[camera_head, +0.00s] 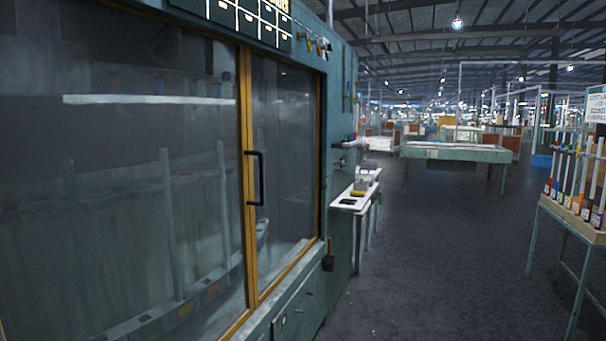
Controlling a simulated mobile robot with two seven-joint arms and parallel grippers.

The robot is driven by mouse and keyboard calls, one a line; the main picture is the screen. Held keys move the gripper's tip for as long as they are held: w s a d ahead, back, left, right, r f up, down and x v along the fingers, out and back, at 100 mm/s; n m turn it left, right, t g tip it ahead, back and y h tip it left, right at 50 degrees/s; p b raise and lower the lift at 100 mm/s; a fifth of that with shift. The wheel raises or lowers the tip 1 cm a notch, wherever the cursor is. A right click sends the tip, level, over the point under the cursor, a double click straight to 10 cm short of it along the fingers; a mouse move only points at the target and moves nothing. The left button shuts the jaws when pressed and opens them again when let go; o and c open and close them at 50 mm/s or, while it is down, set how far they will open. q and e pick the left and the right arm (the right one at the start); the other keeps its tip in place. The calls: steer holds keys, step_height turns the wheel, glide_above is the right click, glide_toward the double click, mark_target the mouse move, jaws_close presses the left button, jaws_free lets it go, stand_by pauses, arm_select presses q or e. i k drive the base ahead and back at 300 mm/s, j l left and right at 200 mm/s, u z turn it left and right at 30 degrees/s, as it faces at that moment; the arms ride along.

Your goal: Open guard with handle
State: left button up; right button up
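The guard is a large glazed panel (120,190) with yellow frame edges on a green machine cabinet. It fills the left half of the head view. A second, narrower glass pane (287,160) stands to its right. A black vertical bar handle (261,178) is fixed by the yellow upright (246,170) between the two panes. The panes appear closed, with no clear gap between them. Glass tubes and a curved rack show dimly behind the glass. Neither of my grippers is in view, and nothing touches the handle.
A small white side table (352,200) with items juts out from the cabinet's right side. A rack of colored tubes (575,200) stands on a stand at the far right. A green table (455,152) is farther back. The dark floor (430,260) between them is clear.

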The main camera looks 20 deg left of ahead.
mark_target(240, 48)
steer(key=i+u, duration=0.1)
steer(key=i, duration=0.45)
steer(key=i+l, duration=0.1)
steer(key=i, duration=0.45)
steer(key=i+l+u, duration=0.15)
steer(key=i, duration=0.35)
